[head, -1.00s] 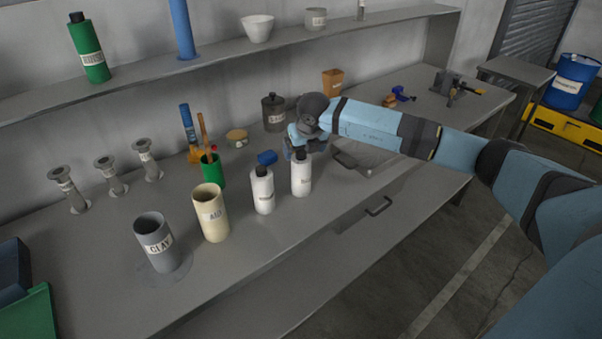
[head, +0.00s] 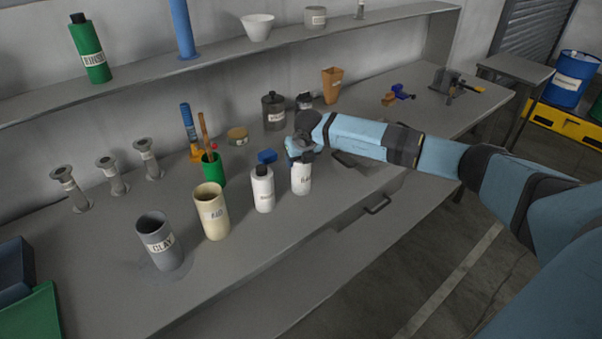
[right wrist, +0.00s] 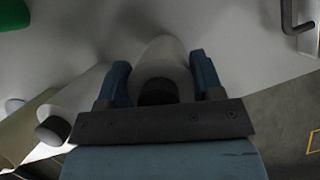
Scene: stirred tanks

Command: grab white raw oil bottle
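Two white bottles with dark caps stand side by side near the front of the bench. The right one (head: 301,181) has a label too small to read surely. My right gripper (head: 300,156) is down over its top and hides its cap. In the right wrist view this white bottle (right wrist: 160,56) stands between the two fingers (right wrist: 162,82), with a narrow gap seen beside it, so the gripper looks open around it. The left white bottle (head: 263,192) is just beside, clear of the gripper. My left gripper is not in view.
A cream container (head: 212,215) and a grey CLAY container (head: 160,243) stand to the left. A blue object (head: 267,157) and a dark jar (head: 273,112) are behind. A drawer handle (head: 377,205) is on the bench front.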

